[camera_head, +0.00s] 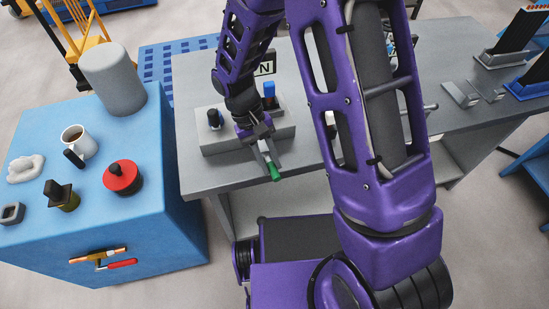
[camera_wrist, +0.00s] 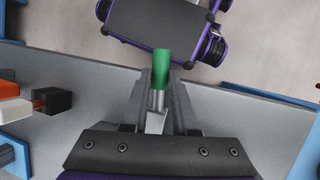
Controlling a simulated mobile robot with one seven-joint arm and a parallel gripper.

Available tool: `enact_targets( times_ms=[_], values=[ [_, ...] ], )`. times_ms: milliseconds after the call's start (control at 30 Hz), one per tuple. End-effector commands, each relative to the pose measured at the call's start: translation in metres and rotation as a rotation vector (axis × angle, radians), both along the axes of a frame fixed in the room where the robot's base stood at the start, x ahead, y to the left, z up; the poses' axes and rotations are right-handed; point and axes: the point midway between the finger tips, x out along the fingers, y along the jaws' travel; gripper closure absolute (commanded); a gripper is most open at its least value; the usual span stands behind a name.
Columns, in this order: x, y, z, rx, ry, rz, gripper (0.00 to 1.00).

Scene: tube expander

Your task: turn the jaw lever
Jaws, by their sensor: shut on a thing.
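The jaw lever shows as a bright metal rod with a green grip (camera_head: 275,172) at the front of a grey block (camera_head: 217,141) on the grey table. My gripper (camera_head: 263,147) reaches down over the front of this block and is shut on the lever. In the wrist view the green grip (camera_wrist: 161,66) sticks out past the fingertips, and the metal rod runs between the two fingers of my gripper (camera_wrist: 160,88). The lever's pivot is hidden by my gripper.
A black knob (camera_head: 213,118) and a blue knob (camera_head: 268,90) stand on the block close to my wrist. A blue cabinet (camera_head: 165,200) at the left holds a mug (camera_head: 80,140), a grey cylinder (camera_head: 112,78) and a red round part (camera_head: 123,179). Metal plates (camera_head: 472,93) lie at the right.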

Motion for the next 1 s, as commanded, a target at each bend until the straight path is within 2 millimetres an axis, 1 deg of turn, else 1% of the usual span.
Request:
enact_targets(
  times_ms=[467,500,633,667,1000],
  values=[
    [0.0005,0.0027,0.0007,0.002,-0.003,-0.013,1.0],
    [0.0005,0.0027,0.0007,0.002,-0.003,-0.012,0.7],
    [0.0002,0.0024,0.0006,0.002,-0.002,-0.012,0.46],
    [0.0002,0.0023,0.0005,0.002,-0.002,-0.012,0.43],
    [0.001,0.0025,0.0027,0.001,-0.002,-0.011,0.43]
  ],
)
